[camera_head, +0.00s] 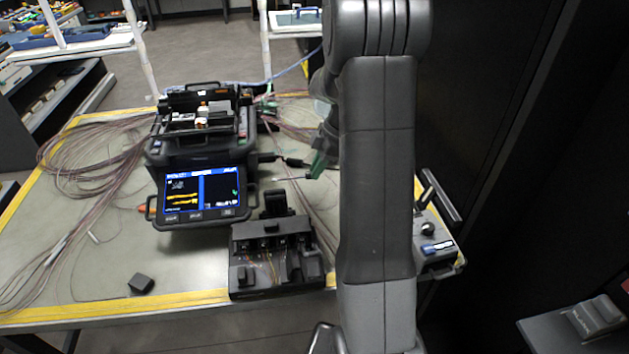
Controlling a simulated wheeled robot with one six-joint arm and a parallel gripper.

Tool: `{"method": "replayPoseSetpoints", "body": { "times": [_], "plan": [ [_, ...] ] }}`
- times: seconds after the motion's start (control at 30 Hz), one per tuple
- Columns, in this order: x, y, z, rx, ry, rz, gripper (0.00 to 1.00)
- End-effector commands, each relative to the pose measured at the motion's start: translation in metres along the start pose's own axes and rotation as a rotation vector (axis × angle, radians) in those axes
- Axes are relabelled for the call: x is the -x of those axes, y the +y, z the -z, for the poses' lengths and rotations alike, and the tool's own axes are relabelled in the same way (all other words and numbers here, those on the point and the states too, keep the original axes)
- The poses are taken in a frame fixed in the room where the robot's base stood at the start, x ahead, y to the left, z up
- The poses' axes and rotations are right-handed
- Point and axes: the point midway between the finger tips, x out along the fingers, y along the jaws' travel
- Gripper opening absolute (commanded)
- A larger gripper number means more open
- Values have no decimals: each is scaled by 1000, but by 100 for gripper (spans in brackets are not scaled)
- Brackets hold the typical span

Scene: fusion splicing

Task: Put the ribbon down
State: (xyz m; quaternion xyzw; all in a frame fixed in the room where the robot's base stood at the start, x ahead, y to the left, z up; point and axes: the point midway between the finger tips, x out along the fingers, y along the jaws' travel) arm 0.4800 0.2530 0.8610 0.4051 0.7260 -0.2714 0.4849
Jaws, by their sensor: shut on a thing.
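My gripper (318,167) is partly hidden behind my own arm, just left of it, above the middle of the table. Its green-tipped jaws are shut on the ribbon. A thin strip of the ribbon (295,178) sticks out to the left of the jaws, towards the splicer. The rest of the ribbon cannot be told apart. The fusion splicer (200,150) stands left of my gripper with its lid up and its screen (199,194) lit.
A black tool holder (275,262) stands at the front edge. A grey device (434,248) is right of my arm. Looped fibre cables (85,165) cover the table's left side. A small black block (141,283) lies front left. The grey table (125,235) has bare patches around it.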

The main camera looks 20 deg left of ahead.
Motion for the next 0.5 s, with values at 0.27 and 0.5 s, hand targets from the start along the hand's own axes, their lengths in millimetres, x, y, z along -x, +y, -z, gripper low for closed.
{"method": "replayPoseSetpoints", "body": {
  "times": [0.27,0.5],
  "plan": [
    [-25,0,-11,-3,0,1,1],
    [-42,0,-18,-1,0,-2,1]
  ]
}}
